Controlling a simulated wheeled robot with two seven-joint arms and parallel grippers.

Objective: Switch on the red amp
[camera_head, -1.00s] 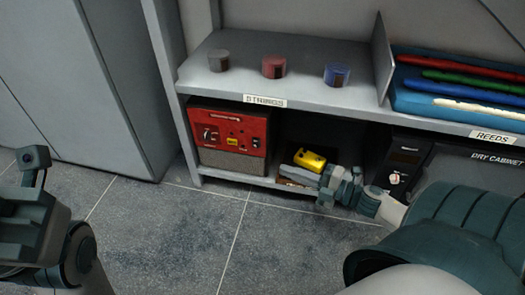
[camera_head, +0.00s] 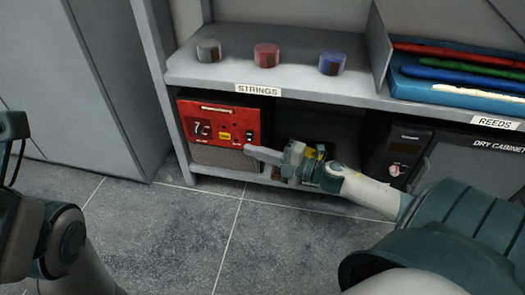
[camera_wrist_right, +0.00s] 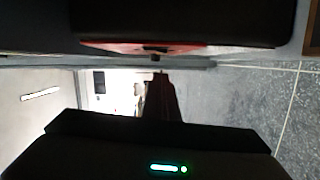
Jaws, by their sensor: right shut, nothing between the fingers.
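The red amp (camera_head: 232,113) stands on the lower shelf at the left in the head view. It has a red panel with a white marking, a yellow label and a small black switch (camera_head: 249,136) at the right; a grey grille is below. My right gripper (camera_head: 249,150) is shut and empty, pointing left. Its tip is in front of the amp's lower right, just below the switch in the picture; contact cannot be told. The right wrist view shows a red strip (camera_wrist_right: 130,47) under a dark body, possibly the amp. My left arm is at the left edge, its fingers not clearly shown.
A yellow item (camera_head: 311,153) is mostly hidden behind my right gripper. A black device (camera_head: 404,150) stands right of it. The upper shelf (camera_head: 220,72) holds grey, red and blue tins and a blue tray (camera_head: 402,83). The tiled floor in front is clear.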

